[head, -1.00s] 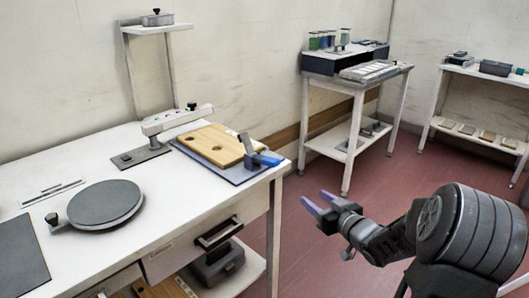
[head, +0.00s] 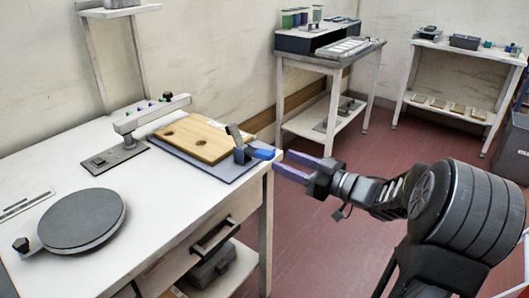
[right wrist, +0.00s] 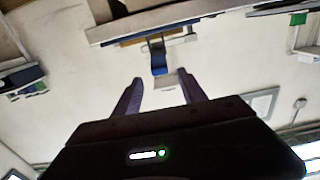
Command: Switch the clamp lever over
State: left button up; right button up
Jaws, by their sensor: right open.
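The clamp lever (head: 262,154) has a blue handle that points right, past the right edge of the mat. My left gripper is not in view.
A lamp-like arm on a stand (head: 150,113) and a round dark turntable (head: 82,220) stand on the white table (head: 165,210). An open drawer handle (head: 214,236) juts out below. Floor (head: 330,215) to the right is clear up to the back shelves.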

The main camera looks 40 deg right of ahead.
aim_at(273, 155)
jog(key=shift+w, duration=0.1)
jog(key=x, duration=0.7)
jog(key=shift+w+a, duration=0.1)
jog(key=shift+w, duration=0.2)
grip_shut()
dwell(1.2)
